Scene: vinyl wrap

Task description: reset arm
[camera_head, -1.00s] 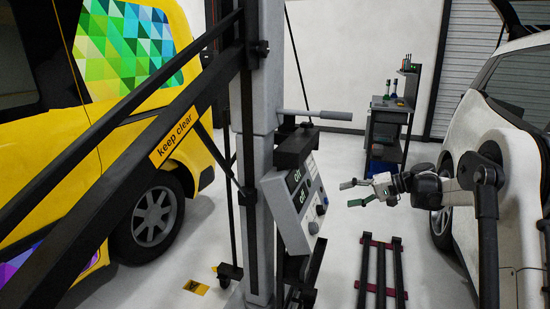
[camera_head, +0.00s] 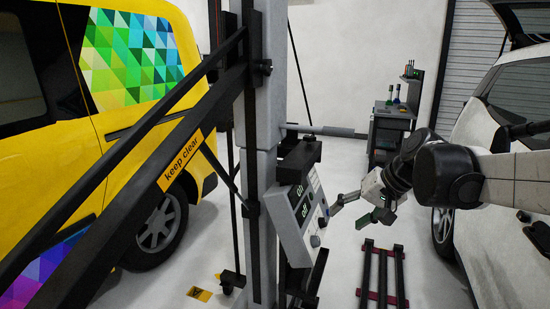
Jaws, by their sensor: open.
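My gripper (camera_head: 357,208) is in the right half of the head view, at the end of my arm, which enters from the right edge. Its two fingers are spread apart, with nothing between them. One finger points left toward the grey control box (camera_head: 298,222) on the lift post, and the other, with a green pad, hangs lower. The fingertip appears close to the box's right edge; I cannot tell whether they touch.
A grey lift post (camera_head: 258,150) with black braces stands in the middle. A yellow van (camera_head: 40,160) is at left and a white car (camera_head: 515,100) at right. A tool cart (camera_head: 388,130) stands behind my gripper. A dark red-and-black rack (camera_head: 382,275) lies on the floor below.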

